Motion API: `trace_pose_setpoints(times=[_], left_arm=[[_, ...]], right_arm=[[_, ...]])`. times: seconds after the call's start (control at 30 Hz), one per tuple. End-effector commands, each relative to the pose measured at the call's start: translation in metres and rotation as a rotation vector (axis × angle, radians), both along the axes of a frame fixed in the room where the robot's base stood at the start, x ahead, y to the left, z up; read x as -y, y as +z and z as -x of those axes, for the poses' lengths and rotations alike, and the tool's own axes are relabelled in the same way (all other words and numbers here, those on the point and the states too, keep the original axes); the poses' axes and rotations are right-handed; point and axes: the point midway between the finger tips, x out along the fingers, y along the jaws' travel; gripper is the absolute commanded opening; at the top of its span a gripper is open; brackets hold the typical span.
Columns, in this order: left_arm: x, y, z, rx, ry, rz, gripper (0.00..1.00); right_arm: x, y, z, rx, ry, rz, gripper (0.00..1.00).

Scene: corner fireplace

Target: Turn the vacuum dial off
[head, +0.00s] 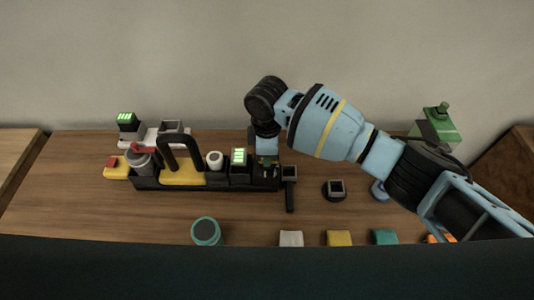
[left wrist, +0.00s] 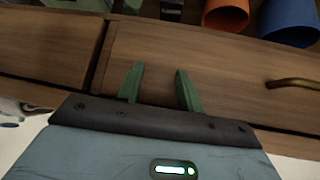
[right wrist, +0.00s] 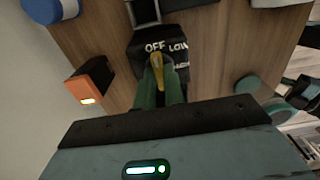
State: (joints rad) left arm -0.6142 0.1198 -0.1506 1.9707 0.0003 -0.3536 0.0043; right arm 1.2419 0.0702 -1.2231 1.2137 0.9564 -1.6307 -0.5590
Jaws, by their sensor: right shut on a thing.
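The vacuum dial (right wrist: 157,63) has a yellow pointer on a black panel (right wrist: 147,43) marked OFF, LOW and a partly covered third word. Its yellow tip lies just below the word OFF and appears to point at it. My right gripper (right wrist: 158,88) has its green fingers shut on the dial. In the head view my right gripper (head: 267,162) reaches down at the right end of the black tray (head: 215,187), and it hides the dial there. My left gripper (left wrist: 158,85) is open and empty in front of a wooden drawer front; the head view does not show it.
The tray holds a yellow part with a black handle (head: 180,150), a white cylinder (head: 215,160) and a green-lit block (head: 239,160). A teal round thing (head: 206,231) and several coloured blocks line the front edge.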

Motion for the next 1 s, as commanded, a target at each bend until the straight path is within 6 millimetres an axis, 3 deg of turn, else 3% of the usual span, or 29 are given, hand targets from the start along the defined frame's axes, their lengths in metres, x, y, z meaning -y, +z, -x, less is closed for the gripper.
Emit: trace_pose_setpoints(times=[0.13,0.17,0.33,0.67,1.0], left_arm=[[0.0,0.0,0.0,0.0,0.0,0.0,0.36],[0.0,0.0,0.0,0.0,0.0,0.0,0.36],[0.0,0.0,0.0,0.0,0.0,0.0,0.36],[0.0,0.001,0.0,0.001,0.0,0.0,0.36],[0.0,0.007,-0.005,0.015,0.0,-0.001,0.36]], right_arm=[[-0.001,0.001,0.0,0.002,0.003,-0.003,0.0],[-0.001,0.001,0.0,0.002,0.003,-0.003,0.13],[-0.001,0.001,0.0,0.002,0.002,-0.002,0.33],[-0.001,0.005,0.0,0.002,0.0,-0.001,0.33],[-0.001,0.055,-0.001,0.005,0.002,-0.002,0.33]])
